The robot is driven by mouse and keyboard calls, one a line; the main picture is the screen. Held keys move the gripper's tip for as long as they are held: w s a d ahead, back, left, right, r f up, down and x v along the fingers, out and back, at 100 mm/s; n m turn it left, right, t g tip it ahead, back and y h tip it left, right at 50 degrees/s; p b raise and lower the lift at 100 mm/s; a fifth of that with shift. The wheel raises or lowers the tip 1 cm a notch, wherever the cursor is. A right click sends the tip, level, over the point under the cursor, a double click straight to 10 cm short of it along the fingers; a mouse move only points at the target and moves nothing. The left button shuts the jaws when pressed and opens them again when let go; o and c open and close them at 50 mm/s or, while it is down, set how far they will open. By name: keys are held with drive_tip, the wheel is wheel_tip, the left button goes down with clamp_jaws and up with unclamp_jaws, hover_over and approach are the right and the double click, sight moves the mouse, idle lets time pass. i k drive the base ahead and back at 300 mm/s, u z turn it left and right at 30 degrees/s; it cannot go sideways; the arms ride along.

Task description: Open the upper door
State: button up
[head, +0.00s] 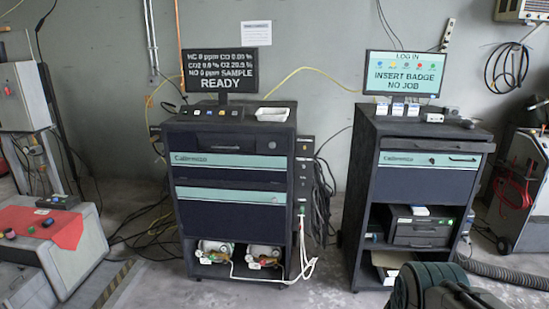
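The left cabinet (184,225) is dark and has two dark blue doors with teal strips, one above the other. Its upper door (230,173) looks shut, under a shelf with a dark drawer-like front. Its lower door (230,208) also looks shut. The right cabinet (355,215) has one dark blue door (425,180) with a teal strip, which looks shut, above open shelves. A dark handle-like bar (464,160) shows at its top right. My gripper is not in view.
A bench with a red cloth (50,228) stands at the left. White cables (300,255) hang beside the left cabinet. Floor in front of the left cabinet looks clear.

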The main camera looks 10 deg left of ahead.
sight(269, 164)
drive_tip(key=z, duration=0.05)
drive_tip(key=k, duration=0.5)
drive_tip(key=u, duration=1.1)
drive_tip(key=i, duration=1.65)
drive_tip(key=z, duration=0.6)
drive_tip(key=i, duration=0.5)
drive_tip(key=z, duration=0.45)
